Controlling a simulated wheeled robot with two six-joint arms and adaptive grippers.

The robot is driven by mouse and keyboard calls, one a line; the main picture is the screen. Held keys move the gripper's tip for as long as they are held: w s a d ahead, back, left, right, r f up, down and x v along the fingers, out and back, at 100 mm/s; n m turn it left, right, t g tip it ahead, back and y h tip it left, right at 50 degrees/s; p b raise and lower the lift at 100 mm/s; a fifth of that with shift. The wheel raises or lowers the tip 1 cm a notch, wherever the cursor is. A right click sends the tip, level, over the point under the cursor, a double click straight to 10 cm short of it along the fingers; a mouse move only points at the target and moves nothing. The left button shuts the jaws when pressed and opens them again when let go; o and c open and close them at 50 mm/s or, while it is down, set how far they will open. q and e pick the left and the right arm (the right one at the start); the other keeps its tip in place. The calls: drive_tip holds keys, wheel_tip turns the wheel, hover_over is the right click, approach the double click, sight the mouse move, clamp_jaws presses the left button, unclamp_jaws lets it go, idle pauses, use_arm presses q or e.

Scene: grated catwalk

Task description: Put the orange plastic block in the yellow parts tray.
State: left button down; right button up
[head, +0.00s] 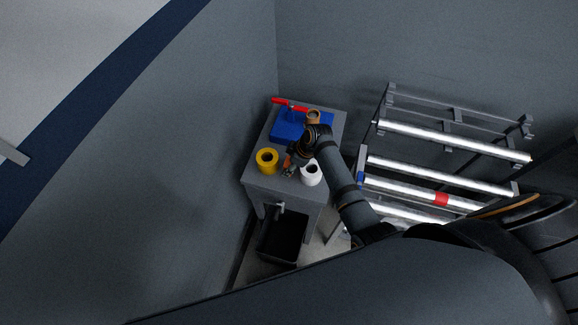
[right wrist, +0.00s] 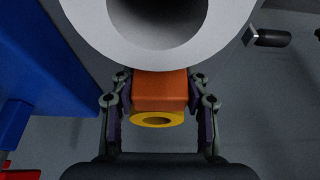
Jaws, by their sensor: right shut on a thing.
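The orange plastic block (right wrist: 160,90) is between the two fingers of my right gripper (right wrist: 161,79) in the right wrist view, and the gripper is shut on it. In the head view the right gripper (head: 289,170) is over the near part of the grey table, between a yellow ring-shaped thing and a white roll. A bit of the orange block (head: 287,161) shows there. I cannot tell how far the block is above the table. I make out no clear yellow parts tray; the only yellow thing is round with a hole. My left gripper is not in view.
The grey table (head: 258,182) carries the yellow ring (head: 266,154), the white roll (head: 311,180), a blue thing (head: 285,125) with a red bar (head: 289,104), and a brown roll (head: 313,114). A black bin (head: 283,238) is below. A metal rack (head: 450,145) stands right.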

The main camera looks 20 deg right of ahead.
drive_tip(key=s+d+r, duration=0.2)
drive_tip(key=s+r, duration=0.4)
drive_tip(key=s+d+r+b, duration=0.1)
drive_tip(key=s+d+r, duration=0.1)
drive_tip(key=s+r, duration=0.4)
drive_tip(key=shift+s+d, duration=0.4)
drive_tip(key=shift+s, duration=0.15)
